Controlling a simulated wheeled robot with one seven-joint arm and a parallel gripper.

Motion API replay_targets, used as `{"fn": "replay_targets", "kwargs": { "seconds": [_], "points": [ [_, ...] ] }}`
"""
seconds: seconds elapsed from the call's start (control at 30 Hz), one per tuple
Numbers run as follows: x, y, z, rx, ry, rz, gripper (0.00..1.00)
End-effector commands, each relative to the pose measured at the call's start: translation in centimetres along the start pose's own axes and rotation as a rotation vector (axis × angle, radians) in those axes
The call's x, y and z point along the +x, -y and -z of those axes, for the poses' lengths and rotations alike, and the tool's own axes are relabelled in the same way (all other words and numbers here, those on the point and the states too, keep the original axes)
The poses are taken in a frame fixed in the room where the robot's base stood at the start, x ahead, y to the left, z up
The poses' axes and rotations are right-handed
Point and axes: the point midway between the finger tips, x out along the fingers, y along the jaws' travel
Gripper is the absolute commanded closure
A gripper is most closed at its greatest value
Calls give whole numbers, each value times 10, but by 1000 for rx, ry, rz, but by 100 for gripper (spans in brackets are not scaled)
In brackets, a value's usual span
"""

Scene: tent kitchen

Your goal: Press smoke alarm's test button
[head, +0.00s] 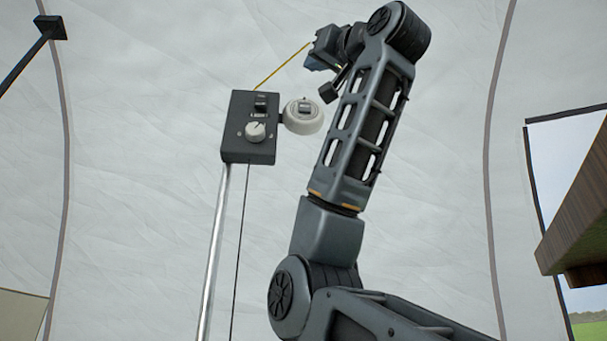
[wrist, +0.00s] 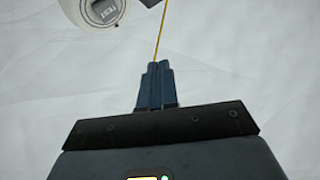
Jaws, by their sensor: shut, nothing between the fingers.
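The smoke alarm (head: 291,126) is a round white disc fixed to the right side of a black box (head: 233,142). Its grey test button (head: 305,106) faces outward. In the wrist view the alarm (wrist: 75,12) is cut off by the top edge, at the upper left, and its button (wrist: 103,10) carries lettering. My gripper (wrist: 157,66) is shut and empty, its blue-grey fingertips below and right of the alarm in that view, apart from it. In the head view my gripper (head: 316,60) is small, above and slightly right of the alarm, partly hidden by the wrist.
The black box has a white knob (head: 256,131) and a dark switch (head: 261,101), and stands on a metal pole (head: 213,255). A thin yellow cord (head: 282,66) rises from the box towards my gripper. Pale tent wall lies behind. A wooden edge (head: 580,220) is at right.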

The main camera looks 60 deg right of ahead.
Motion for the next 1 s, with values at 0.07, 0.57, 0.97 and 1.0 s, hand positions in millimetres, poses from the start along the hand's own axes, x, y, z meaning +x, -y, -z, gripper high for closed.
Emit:
{"fn": "replay_targets", "kwargs": {
  "seconds": [0.07,0.57,0.97,1.0],
  "points": [
    [2,-1,-2,0,1,0,100],
    [43,-31,-30,0,3,-1,100],
    [61,-44,-45,0,1,0,100],
    [61,-45,-45,0,1,0,100]
  ]
}}
